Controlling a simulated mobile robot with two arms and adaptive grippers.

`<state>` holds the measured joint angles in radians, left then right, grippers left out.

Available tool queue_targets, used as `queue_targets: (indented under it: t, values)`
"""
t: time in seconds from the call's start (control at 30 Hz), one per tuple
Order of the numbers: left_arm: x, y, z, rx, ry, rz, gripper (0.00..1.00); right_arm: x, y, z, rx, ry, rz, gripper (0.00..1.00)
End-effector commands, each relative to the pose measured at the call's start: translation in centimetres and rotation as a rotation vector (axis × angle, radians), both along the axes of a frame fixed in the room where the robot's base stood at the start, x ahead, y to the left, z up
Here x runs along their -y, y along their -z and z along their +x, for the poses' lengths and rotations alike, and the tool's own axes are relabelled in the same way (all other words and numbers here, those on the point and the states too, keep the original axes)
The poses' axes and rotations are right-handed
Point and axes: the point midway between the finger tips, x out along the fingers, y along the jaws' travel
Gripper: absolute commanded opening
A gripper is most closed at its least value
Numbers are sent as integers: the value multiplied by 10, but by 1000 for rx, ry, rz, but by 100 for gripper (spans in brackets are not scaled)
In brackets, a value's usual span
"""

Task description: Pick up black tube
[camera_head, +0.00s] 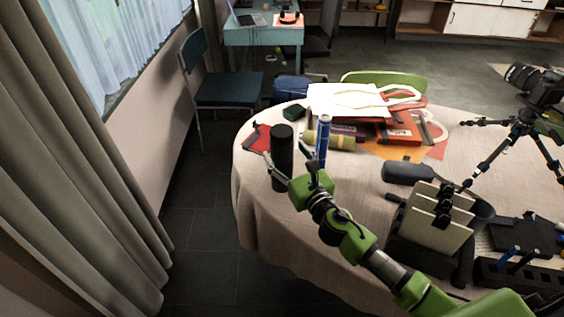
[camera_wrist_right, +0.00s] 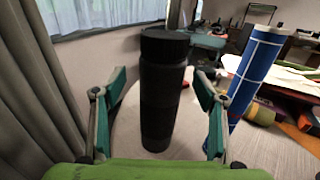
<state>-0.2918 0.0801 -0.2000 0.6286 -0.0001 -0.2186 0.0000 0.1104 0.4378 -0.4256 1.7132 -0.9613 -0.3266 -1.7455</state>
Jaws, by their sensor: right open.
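The black tube (camera_head: 282,158) stands upright near the left edge of the round, cloth-covered table (camera_head: 262,222) in the head view. In the right wrist view the black tube (camera_wrist_right: 160,95) stands between the two open fingers, with space on both sides. My right gripper (camera_head: 288,165) is at the tube, its fingers spread to either side of it. It also shows in the right wrist view (camera_wrist_right: 158,118), open and empty. My left gripper is not in view.
A blue tube (camera_head: 323,140) with white lines stands close to the right finger. A yellow-green roll (camera_head: 338,141), books (camera_head: 395,130) and papers lie behind. A black tripod (camera_head: 520,135) and a holder with pale panels (camera_head: 432,222) stand to the right. A curtain (camera_head: 75,150) hangs left.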

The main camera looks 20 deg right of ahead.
Motion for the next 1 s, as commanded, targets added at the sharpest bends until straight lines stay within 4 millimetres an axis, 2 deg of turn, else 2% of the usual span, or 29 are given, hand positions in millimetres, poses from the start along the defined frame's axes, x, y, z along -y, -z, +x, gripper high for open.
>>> queue_targets:
  t: [0.07, 0.2, 0.53, 0.7, 0.8, 1.0]
  values:
    - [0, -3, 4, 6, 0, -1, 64, 1, -3, 15, 2, 3, 3, 65]
    - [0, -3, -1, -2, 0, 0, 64, 0, -2, 33, 2, 2, 2, 65]
    - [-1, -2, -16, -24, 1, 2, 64, -1, -1, 39, 0, 1, 0, 65]
    - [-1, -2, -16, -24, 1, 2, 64, -1, -1, 39, 0, 1, 1, 21]
    - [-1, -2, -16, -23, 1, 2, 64, -1, -3, 39, 4, 1, 1, 0]
    - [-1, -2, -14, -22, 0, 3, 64, -1, -3, 39, 3, 1, 1, 0]
